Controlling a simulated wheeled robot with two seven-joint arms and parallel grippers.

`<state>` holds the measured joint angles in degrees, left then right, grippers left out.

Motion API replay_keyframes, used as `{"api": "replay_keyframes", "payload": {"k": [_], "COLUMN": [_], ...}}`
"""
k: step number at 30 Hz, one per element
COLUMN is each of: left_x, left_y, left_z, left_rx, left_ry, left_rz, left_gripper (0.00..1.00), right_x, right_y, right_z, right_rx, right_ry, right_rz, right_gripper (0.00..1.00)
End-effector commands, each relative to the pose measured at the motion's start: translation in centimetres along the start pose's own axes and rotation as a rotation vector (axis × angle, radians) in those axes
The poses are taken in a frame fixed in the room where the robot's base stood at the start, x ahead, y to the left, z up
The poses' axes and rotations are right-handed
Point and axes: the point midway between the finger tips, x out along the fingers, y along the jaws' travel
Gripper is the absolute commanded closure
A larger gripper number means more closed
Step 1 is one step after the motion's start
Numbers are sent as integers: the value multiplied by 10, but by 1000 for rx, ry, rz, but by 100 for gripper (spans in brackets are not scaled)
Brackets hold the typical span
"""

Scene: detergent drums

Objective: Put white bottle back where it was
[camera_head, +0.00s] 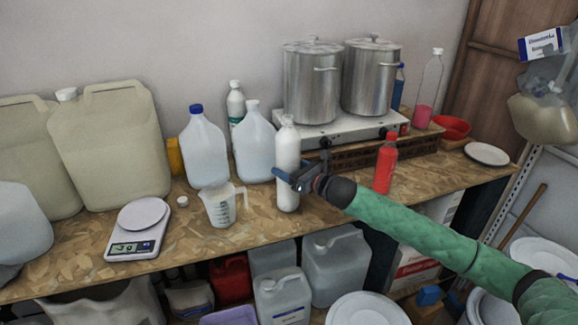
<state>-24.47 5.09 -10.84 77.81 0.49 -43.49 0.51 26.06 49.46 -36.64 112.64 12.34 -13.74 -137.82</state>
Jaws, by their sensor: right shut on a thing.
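The white bottle (288,148) stands upright at the front of the wooden workbench (250,219), between the measuring jug and the red bottle. My right gripper (290,180) reaches in from the right on a green-sleeved arm and is shut around the lower middle of the white bottle. Its blue-tipped fingers cover part of the bottle. The bottle's base looks to be at the bench surface, but I cannot tell whether it touches. My left gripper is not in view.
A measuring jug (220,206) and a clear jug (255,146) stand close left of the bottle. A red bottle (385,165) stands to the right, near my arm. Behind is a hot plate (335,131) with two steel pots. A scale (138,230) sits far left.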

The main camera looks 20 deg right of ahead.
Motion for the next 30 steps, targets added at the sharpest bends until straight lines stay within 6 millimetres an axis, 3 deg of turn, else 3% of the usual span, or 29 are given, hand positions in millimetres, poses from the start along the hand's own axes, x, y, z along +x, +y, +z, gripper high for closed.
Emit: {"api": "replay_keyframes", "payload": {"k": [10, 11, 13, 14, 24, 27, 30], "left_x": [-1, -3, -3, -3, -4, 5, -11], "left_y": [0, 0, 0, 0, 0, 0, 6], "left_z": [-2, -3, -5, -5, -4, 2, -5], "left_rx": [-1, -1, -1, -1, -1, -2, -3], "left_ry": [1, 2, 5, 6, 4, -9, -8], "left_rz": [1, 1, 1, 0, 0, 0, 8], "left_gripper": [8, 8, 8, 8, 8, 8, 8], "right_x": [0, 0, 0, 0, 0, -6, -17], "right_y": [0, 0, 0, 0, 0, -1, -1], "right_z": [-1, -2, -2, -2, 1, -2, -3], "right_rx": [-1, 0, 0, 0, 0, -1, -2], "right_ry": [-1, 0, 0, 0, 0, 1, 2], "right_rz": [0, 0, 0, 0, 0, -1, -1], "right_gripper": [60, 28, 14, 12, 12, 12, 12]}}
